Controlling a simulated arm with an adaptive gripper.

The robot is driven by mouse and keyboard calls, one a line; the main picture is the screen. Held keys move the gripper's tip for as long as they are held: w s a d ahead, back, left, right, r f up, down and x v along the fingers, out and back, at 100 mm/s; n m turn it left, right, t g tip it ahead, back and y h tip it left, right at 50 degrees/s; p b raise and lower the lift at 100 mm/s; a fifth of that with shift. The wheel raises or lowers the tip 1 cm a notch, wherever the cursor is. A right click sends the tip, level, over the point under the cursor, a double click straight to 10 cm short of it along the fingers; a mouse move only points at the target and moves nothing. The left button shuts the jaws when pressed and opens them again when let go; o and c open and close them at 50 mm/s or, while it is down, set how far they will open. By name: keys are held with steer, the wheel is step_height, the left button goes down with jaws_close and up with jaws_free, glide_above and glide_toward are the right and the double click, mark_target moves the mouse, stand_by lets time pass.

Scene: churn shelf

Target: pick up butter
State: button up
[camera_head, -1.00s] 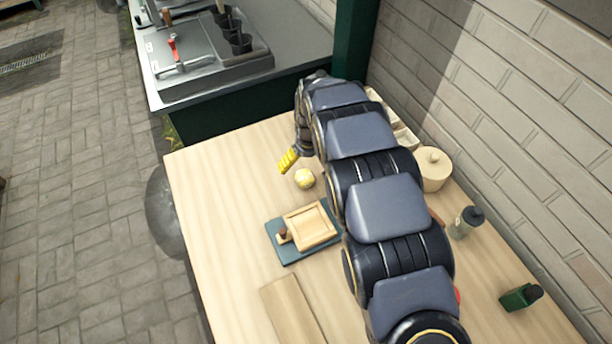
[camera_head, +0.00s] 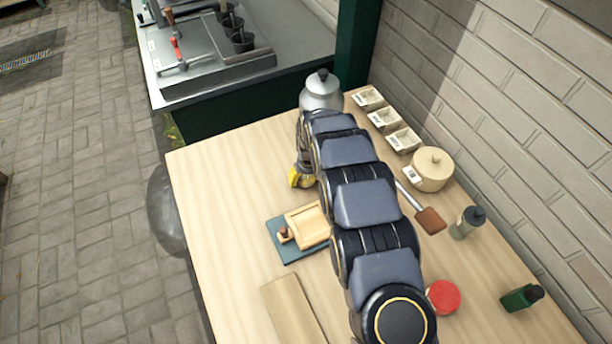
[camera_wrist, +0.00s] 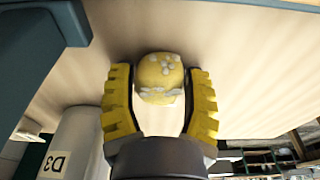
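The butter is a round pale-yellow ball with whitish flecks (camera_wrist: 160,76). In the wrist view it sits between the two yellow ridged fingers of my gripper (camera_wrist: 160,70), with a narrow gap showing at the sides. The fingers are apart; firm contact does not show. In the head view my gripper (camera_head: 299,179) is low over the wooden table, and the butter is hidden behind it and the arm.
A wooden tray (camera_head: 309,225) on a blue-grey board lies just in front of the gripper. A metal kettle (camera_head: 321,91), small labelled boxes (camera_head: 383,119), a lidded cream pot (camera_head: 431,171) and a red-lidded jar (camera_head: 443,296) stand around. The table's left side is clear.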

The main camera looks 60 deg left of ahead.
steer(key=c, duration=0.4)
steer(key=shift+r, duration=0.1)
